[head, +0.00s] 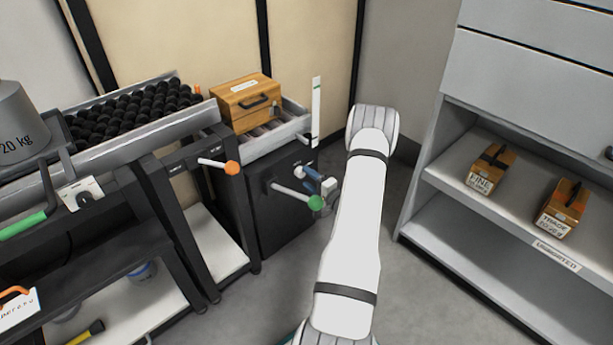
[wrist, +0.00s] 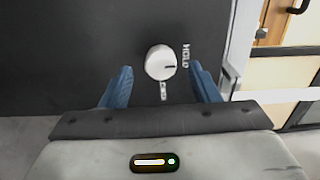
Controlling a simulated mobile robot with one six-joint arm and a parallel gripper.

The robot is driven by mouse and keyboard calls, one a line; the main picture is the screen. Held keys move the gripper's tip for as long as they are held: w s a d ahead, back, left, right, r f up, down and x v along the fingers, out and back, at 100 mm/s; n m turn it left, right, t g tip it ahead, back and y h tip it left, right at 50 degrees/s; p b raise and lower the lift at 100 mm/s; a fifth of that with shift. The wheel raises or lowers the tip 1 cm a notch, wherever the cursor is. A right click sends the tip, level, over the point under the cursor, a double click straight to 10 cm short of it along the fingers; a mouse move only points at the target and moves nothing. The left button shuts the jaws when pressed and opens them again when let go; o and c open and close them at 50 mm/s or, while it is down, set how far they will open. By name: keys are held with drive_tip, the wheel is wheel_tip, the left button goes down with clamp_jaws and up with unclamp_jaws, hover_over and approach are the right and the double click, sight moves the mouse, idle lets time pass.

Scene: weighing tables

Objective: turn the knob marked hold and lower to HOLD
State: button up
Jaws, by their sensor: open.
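The white round knob (wrist: 158,62) is on the dark front of a cabinet. A HOLD label (wrist: 186,56) stands to its right, and a second label (wrist: 163,91), too small to read, is below it. The knob's dark mark points right, towards the lower end of the HOLD label. My gripper (wrist: 161,67) is open, its blue fingers apart on either side of the knob; I cannot tell whether they touch it. In the head view the knob (head: 299,172) shows small at the blue fingers of my gripper (head: 320,180).
The dark cabinet (head: 268,222) has a green-tipped lever (head: 296,195) just below the knob. An orange-tipped lever (head: 217,164) is to the left. A wooden case (head: 246,101) sits above. A grey shelf unit (head: 480,235) stands right, with open floor between.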

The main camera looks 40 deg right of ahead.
drive_tip(key=s, duration=0.2)
drive_tip(key=s+p, duration=0.1)
drive_tip(key=s, duration=0.2)
drive_tip(key=shift+s+d, duration=0.25)
drive_tip(key=shift+s, duration=0.15)
drive_tip(key=shift+r, duration=0.1)
